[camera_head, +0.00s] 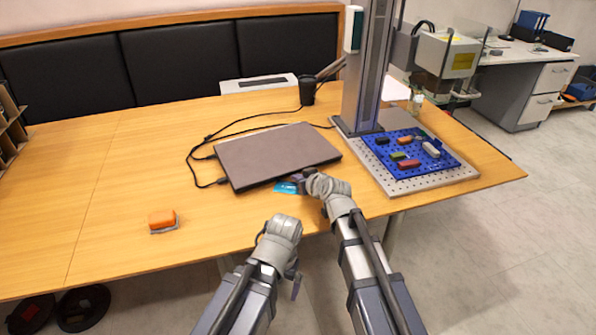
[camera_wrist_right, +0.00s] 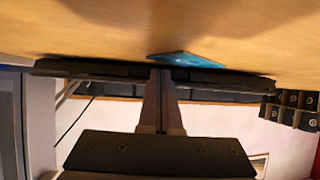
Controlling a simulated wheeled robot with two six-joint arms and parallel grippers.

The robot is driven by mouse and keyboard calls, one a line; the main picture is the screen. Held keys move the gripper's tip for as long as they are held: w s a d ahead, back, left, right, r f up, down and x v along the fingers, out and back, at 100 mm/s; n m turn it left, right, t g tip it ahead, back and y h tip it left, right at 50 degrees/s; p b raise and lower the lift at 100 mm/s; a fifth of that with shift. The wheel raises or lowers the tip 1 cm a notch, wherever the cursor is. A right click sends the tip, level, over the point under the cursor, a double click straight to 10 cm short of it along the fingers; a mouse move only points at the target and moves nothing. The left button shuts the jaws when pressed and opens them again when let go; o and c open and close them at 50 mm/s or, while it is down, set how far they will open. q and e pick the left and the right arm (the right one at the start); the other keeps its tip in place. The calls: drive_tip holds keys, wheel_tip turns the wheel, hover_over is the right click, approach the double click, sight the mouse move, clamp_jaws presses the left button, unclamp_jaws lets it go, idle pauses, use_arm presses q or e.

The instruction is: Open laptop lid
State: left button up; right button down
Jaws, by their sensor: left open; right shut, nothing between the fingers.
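The laptop (camera_head: 278,157) is a flat, dark brown-grey slab lying closed on the wooden table. My right gripper (camera_head: 302,178) is at the laptop's front edge, above a small blue card. In the right wrist view its two fingers (camera_wrist_right: 161,82) are shut together with nothing between them. The laptop's dark edge (camera_wrist_right: 80,70) runs across that view behind the fingertips; I cannot tell whether they touch it. My left gripper (camera_head: 296,284) is open and empty, low in front of the table's front edge, away from the laptop.
The blue card (camera_head: 286,187) lies on the table by the laptop's front edge. Black cables (camera_head: 196,160) run along the left and back. A marking machine with a blue perforated plate (camera_head: 440,164) stands at right. A black cup (camera_head: 307,90) stands behind. An orange block (camera_head: 162,219) lies front left.

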sight(295, 163)
drive_tip(key=shift+w+a, duration=0.3)
drive_tip(key=shift+w, duration=0.3)
drive_tip(key=shift+w, duration=0.1)
idle(0.3)
drive_tip(key=shift+r, duration=0.2)
drive_tip(key=shift+w+a+r+p, duration=0.15)
drive_tip(key=shift+r+p, duration=1.55)
drive_tip(key=shift+p, duration=0.15)
drive_tip(key=shift+r, duration=0.15)
drive_tip(key=shift+r+p, duration=0.15)
drive_tip(key=shift+p, duration=0.2)
drive_tip(key=shift+w+a+r+p, duration=0.1)
drive_tip(key=shift+w+r+p, duration=0.15)
drive_tip(key=shift+r+p, duration=0.55)
drive_tip(key=shift+w+a+r+p, duration=0.15)
drive_tip(key=shift+w+r+p, duration=0.05)
drive_tip(key=shift+r+p, duration=0.55)
drive_tip(key=shift+w+a+r+p, duration=0.1)
drive_tip(key=shift+w+r+p, duration=0.15)
drive_tip(key=shift+r+p, duration=0.55)
drive_tip(key=shift+s, duration=0.1)
drive_tip(key=shift+s+d, duration=0.45)
drive_tip(key=shift+s, duration=0.4)
drive_tip(key=shift+s+d, duration=0.5)
drive_tip(key=shift+s, duration=0.4)
drive_tip(key=shift+s+d, duration=0.45)
drive_tip(key=shift+s, duration=0.4)
